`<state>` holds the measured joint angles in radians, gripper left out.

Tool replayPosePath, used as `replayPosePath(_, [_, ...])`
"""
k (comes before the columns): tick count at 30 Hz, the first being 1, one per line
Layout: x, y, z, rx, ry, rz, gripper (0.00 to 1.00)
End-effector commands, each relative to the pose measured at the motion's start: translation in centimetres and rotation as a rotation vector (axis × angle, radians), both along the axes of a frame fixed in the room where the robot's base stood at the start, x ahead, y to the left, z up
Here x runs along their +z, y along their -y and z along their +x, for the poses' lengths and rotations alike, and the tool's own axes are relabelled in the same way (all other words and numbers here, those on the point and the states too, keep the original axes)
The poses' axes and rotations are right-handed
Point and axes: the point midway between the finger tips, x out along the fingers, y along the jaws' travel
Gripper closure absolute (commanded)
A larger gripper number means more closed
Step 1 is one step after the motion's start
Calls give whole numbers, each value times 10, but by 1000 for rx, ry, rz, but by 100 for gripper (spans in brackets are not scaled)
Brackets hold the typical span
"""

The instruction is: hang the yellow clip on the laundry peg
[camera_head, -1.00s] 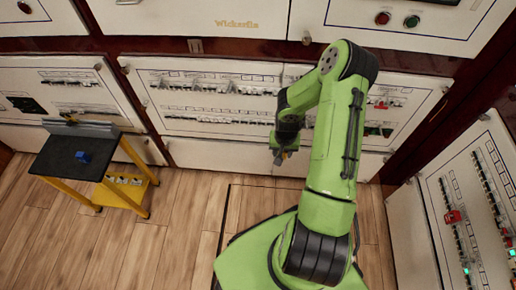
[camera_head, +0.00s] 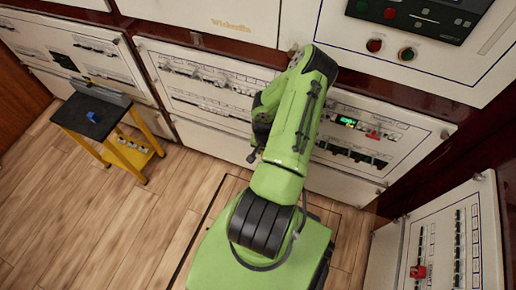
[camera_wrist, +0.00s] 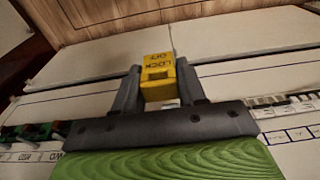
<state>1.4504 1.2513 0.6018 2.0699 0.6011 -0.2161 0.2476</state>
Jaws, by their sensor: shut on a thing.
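The yellow clip (camera_wrist: 158,76) is held between the two dark fingers of my gripper (camera_wrist: 158,84) in the wrist view. In the head view my gripper (camera_head: 252,157) hangs at the left of my green arm, in front of the lower part of the middle breaker panel, and is too small to show the clip clearly. I cannot pick out the laundry peg in either view; the panel labels are too small to read.
Breaker panels (camera_head: 210,80) line the back wall, with another panel (camera_head: 445,240) at right bearing a red piece (camera_head: 417,271). A black-topped yellow stand (camera_head: 75,112) with a blue block (camera_head: 93,117) is at left. Wooden floor (camera_head: 110,225) between is clear.

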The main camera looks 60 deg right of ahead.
Motion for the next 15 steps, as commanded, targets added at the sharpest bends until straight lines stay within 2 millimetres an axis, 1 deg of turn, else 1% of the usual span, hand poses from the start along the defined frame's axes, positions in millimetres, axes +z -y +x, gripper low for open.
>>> replayPosePath(9, [0, 0, 1, 5, -1, -2, 89])
replayPosePath(15, [-2, 21, 4, 0, 0, -4, 89])
